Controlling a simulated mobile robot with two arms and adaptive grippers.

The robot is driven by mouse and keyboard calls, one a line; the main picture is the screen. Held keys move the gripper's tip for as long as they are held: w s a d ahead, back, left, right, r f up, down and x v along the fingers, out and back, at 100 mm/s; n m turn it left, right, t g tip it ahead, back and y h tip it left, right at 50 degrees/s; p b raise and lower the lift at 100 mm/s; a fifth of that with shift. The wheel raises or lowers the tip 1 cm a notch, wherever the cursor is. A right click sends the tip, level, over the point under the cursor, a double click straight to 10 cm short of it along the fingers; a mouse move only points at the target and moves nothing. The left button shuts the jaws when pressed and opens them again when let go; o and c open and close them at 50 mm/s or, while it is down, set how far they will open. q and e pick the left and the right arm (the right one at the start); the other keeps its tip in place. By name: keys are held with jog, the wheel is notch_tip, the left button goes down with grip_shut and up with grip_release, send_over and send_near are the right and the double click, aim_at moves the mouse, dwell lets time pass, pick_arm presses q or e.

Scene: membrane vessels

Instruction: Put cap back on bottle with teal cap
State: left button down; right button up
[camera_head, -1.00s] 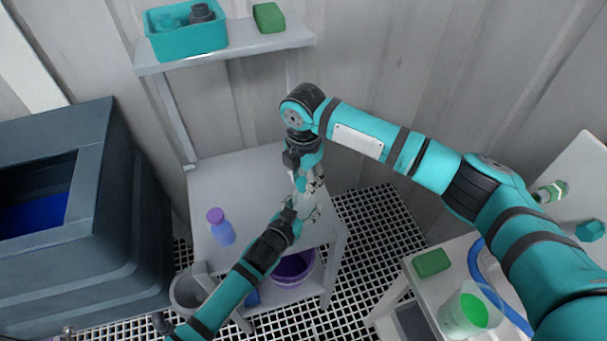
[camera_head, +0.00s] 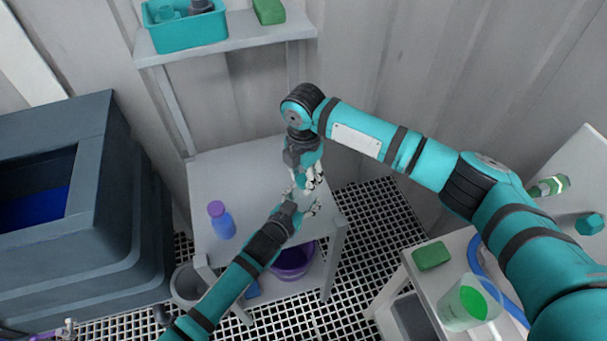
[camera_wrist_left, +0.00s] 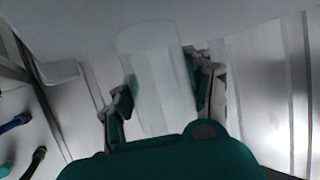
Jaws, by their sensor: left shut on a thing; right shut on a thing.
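My left gripper (camera_head: 302,203) is over the right part of the grey table (camera_head: 237,174). In the left wrist view a pale, see-through bottle (camera_wrist_left: 160,80) stands between its fingers, which are shut on it. In the head view the bottle is hard to make out among the fingers. My right gripper (camera_head: 311,180) points down just above and close to the left one. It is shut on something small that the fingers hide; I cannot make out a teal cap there. Whether the held things touch is not clear.
A blue bottle with a purple cap (camera_head: 221,220) stands on the table's left part. A teal crate (camera_head: 187,34) and a green sponge (camera_head: 269,10) are on the shelf. A purple bucket (camera_head: 292,262) is below. A side table at right holds a green sponge (camera_head: 432,256) and a beaker (camera_head: 468,303).

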jog(key=shift+f, duration=0.55)
dwell(0.4)
